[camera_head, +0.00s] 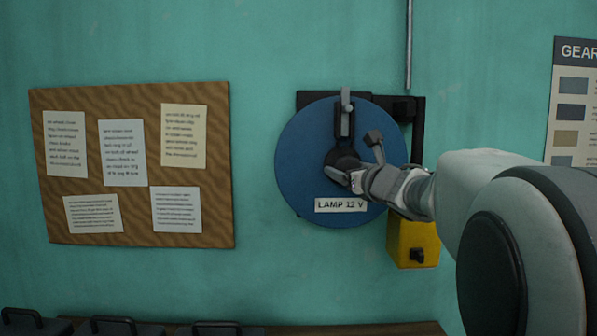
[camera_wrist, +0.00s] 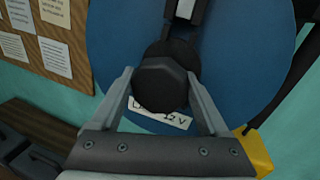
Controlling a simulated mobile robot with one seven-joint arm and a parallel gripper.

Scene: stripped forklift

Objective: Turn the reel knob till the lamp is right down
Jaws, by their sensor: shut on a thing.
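The reel is a round blue disc (camera_head: 300,150) on the turquoise wall, with a "LAMP 12 V" label (camera_head: 340,205). A dark faceted knob (camera_wrist: 160,85) sits at its middle. A dark bar runs from the knob up to a pale grey piece (camera_head: 346,98) at the disc's top edge. My gripper (camera_head: 350,182) reaches in from the right. In the wrist view, its two grey fingers (camera_wrist: 160,88) are shut on the knob from both sides. They partly hide the knob in the head view. I cannot make out the lamp itself in either view.
A yellow box (camera_head: 408,236) with a dark switch hangs just right of the reel. A thin grey rod (camera_head: 408,45) runs up the wall above a dark bracket (camera_head: 418,125). A cork board (camera_head: 140,100) with papers hangs left. Dark handled cases (camera_head: 115,327) stand below.

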